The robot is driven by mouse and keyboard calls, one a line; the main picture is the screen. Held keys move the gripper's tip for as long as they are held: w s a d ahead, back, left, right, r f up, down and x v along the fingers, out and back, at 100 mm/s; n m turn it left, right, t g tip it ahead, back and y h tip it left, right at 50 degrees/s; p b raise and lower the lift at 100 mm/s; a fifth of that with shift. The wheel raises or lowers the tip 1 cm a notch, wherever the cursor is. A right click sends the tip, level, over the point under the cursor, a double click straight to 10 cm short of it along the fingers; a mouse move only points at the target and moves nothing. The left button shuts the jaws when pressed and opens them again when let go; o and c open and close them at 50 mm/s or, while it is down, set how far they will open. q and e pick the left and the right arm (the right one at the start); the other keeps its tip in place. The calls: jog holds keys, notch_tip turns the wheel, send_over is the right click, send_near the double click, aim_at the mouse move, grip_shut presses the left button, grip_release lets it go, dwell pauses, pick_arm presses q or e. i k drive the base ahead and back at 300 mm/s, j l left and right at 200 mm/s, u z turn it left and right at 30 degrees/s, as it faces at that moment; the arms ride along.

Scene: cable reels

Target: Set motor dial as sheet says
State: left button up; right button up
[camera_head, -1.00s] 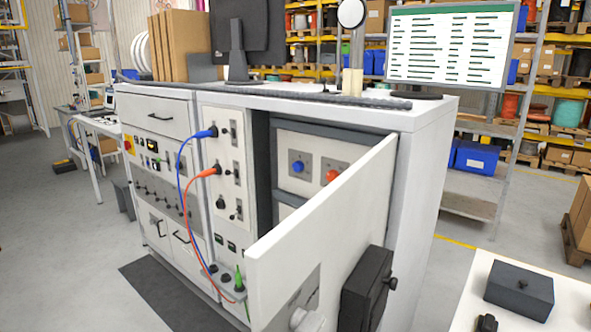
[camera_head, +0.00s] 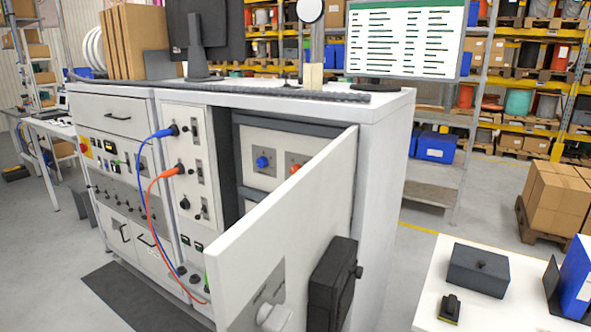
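A white test cabinet (camera_head: 385,180) stands in the middle with its right door (camera_head: 285,225) swung open toward me. Behind the door, a panel shows a blue knob (camera_head: 262,162) and an orange-red knob (camera_head: 296,168), the latter partly cut off by the door's top edge. I cannot tell which control is the motor dial. A monitor (camera_head: 405,40) on top shows a sheet with a green header and rows of text too small to read. Neither of my grippers is in view.
A blue cable (camera_head: 139,165) and an orange cable (camera_head: 149,215) hang across the cabinet front. A black box (camera_head: 328,285) protrudes from the door. A white table (camera_head: 510,318) at lower right holds a dark box (camera_head: 478,270) and a blue binder (camera_head: 577,278).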

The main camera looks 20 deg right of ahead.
aim_at(262, 161)
jog(key=i+j+z, duration=0.1)
jog(key=j, duration=0.2)
jog(key=i+j+z, duration=0.25)
jog(key=j, duration=0.35)
jog(key=i+j+z, duration=0.1)
jog(key=i+j, duration=0.15)
jog(key=j, duration=0.1)
